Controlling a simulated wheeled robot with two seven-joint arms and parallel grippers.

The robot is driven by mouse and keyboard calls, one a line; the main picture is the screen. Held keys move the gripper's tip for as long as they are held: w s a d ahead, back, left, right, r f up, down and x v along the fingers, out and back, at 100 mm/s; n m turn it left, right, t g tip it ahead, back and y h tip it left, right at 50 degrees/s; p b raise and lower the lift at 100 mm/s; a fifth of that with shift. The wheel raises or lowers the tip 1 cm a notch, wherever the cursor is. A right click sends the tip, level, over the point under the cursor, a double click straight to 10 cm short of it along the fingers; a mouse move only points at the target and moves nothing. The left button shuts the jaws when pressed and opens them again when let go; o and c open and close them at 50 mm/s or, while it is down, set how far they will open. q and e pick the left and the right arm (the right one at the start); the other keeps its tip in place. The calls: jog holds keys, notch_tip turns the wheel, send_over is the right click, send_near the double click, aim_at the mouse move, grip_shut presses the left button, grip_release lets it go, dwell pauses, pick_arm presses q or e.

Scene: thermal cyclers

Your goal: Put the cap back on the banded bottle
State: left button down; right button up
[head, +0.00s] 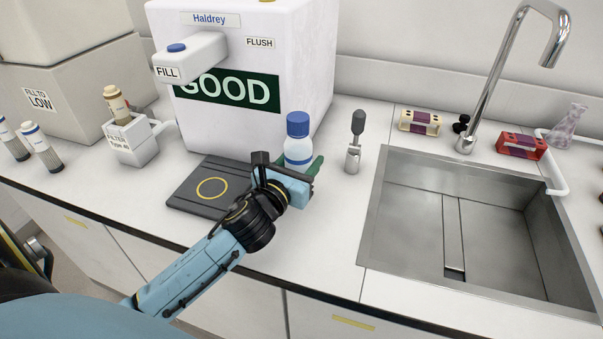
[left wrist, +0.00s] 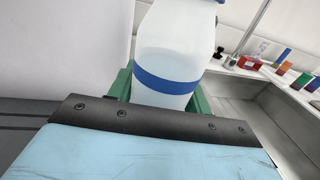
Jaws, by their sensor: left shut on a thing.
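The banded bottle (head: 298,151) is a white, translucent bottle with a blue band, upright in front of the white machine, just right of the dark pad. The blue cap (head: 298,124) sits on top of its neck. In the left wrist view the bottle (left wrist: 167,60) fills the middle, its band clear and most of its top cut off. My left gripper (head: 300,168) is shut on the bottle's lower body, its green fingers on either side. The bottle's base is hidden by the gripper, so I cannot tell whether it touches the counter. My right gripper is not in view.
The dark pad with a yellow ring (head: 190,204) lies left of the bottle. The white dispenser (head: 240,125) reading GOOD stands behind. A grey-handled tool in a holder (head: 354,142) stands right of the bottle, before the steel sink (head: 400,235). The counter in front is clear.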

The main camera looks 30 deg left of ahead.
pick_arm(q)
notch_tip(320, 180, down, 4)
jog(key=shift+s+r+b, duration=0.1)
jog(key=shift+r+b, duration=0.05)
jog(key=shift+b, duration=0.65)
jog(key=shift+r, duration=0.1)
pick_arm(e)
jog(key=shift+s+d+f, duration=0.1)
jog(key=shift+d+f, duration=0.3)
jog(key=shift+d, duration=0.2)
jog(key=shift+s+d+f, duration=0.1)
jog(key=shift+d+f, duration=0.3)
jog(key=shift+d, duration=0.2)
